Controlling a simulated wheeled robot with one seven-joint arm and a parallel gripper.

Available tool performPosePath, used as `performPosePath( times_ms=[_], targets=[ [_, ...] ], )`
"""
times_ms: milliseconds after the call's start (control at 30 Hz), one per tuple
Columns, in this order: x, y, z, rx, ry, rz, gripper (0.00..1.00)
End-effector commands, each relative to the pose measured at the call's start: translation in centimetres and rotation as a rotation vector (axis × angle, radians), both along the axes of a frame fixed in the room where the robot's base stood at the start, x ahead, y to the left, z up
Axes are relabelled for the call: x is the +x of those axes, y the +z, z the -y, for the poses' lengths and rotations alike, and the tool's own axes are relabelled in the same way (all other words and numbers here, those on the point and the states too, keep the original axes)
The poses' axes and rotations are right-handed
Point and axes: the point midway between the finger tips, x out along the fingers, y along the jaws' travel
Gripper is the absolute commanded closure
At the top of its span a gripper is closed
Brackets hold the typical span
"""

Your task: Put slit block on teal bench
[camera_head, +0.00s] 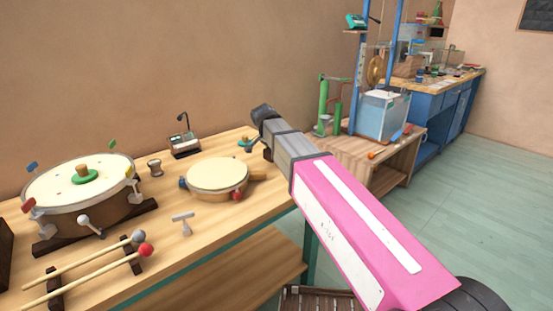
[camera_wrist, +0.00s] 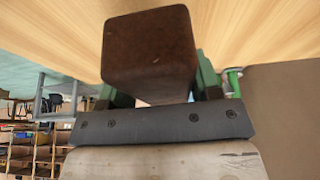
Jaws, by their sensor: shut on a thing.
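The slit block (camera_wrist: 150,50) is a dark brown wooden block, seen end-on in the wrist view. My gripper (camera_wrist: 158,85) is shut on it, with green fingers on either side. The block hides much of the fingers, and I cannot see its slit. Pale wood shows behind the block, but I cannot tell whether the block touches it. In the head view, the teal bench (camera_head: 215,228) has a light wood top and teal edging and legs. My arm reaches over its right end, where the gripper and block are mostly or wholly hidden.
A large drum (camera_head: 85,205), a small round drum (camera_head: 218,175), two mallets (camera_head: 85,267), a metal T-shaped key (camera_head: 182,220) and a small device (camera_head: 184,145) occupy the bench top. A glass tank (camera_head: 382,115) stands on a wooden table behind my arm. Green floor lies to the right.

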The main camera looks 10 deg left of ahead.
Motion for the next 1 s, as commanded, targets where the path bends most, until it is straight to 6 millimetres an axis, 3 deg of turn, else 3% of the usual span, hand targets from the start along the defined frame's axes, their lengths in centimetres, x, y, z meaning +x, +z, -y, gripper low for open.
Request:
performPosePath(
  times_ms=[233,600,633,700,1000],
  targets=[
    [-0.1,-3.0,0.0,-0.001,-0.001,-0.001,0.77],
    [-0.1,-3.4,0.0,-0.001,0.0,0.001,0.77],
    [-0.1,-3.4,0.0,0.0,0.0,0.0,0.38],
    [0.0,-3.4,0.0,0.0,0.0,0.0,0.16],
    [0.0,-3.3,0.0,0.0,0.0,0.0,0.16]
  ],
)
